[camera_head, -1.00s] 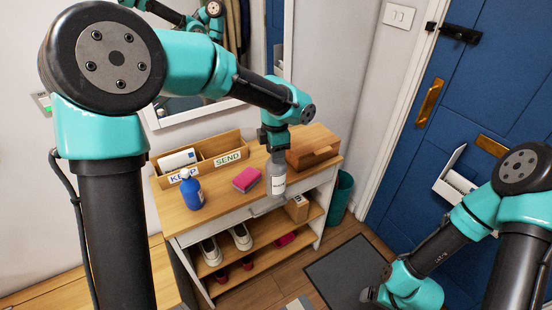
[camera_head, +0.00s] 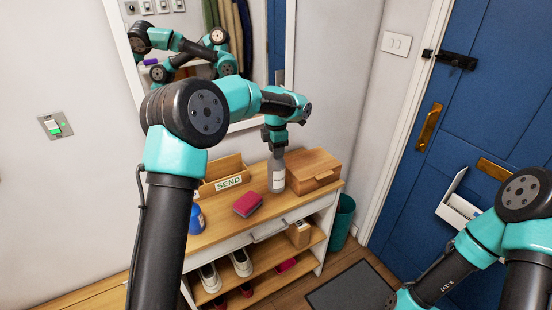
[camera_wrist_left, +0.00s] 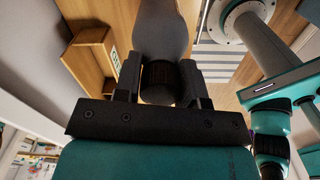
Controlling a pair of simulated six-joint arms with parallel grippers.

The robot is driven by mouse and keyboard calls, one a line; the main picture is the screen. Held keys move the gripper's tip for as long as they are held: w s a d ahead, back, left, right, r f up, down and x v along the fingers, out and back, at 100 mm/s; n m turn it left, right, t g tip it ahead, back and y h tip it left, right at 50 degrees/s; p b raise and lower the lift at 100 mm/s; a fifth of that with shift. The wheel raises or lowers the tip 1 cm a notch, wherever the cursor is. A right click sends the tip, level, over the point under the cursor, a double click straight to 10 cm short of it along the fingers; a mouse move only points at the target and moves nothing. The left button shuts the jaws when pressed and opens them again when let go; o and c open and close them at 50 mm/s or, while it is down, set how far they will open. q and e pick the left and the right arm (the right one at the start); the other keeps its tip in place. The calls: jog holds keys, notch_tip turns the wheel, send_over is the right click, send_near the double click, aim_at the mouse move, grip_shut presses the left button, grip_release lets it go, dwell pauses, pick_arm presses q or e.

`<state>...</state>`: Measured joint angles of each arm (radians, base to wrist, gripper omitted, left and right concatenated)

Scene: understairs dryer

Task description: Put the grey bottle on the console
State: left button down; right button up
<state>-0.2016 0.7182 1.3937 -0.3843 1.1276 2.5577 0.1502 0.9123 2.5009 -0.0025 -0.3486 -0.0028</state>
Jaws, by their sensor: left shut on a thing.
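The grey bottle (camera_head: 277,178) with a white label is upright in my left gripper (camera_head: 274,150), which is shut on its upper part. In the head view the bottle is over the console's wooden top, just left of a wooden box; I cannot tell whether its base touches the top. The console (camera_head: 212,236) is a wood-topped white unit with a drawer and open shelves. In the left wrist view the bottle (camera_wrist_left: 162,28) extends from between the fingers (camera_wrist_left: 162,78). My right arm shows at the right edge of the head view, but its gripper is not visible.
On the console are a wooden box (camera_head: 313,170), a pink and dark block (camera_head: 247,204), a SEND letter rack (camera_head: 222,177) and a blue bottle (camera_head: 196,219), partly hidden by my left arm. Shoes (camera_head: 241,262) are on a shelf below. A mirror (camera_head: 291,60) hangs behind.

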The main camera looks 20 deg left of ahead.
pick_arm(q)
jog(key=shift+f, duration=0.1)
jog(key=shift+f, duration=1.65)
jog(key=c, duration=0.7)
grip_release()
jog(key=shift+o, duration=0.2)
jog(key=shift+r, duration=0.1)
notch_tip(320, 180, up, 12)
jog(key=shift+f, duration=0.1)
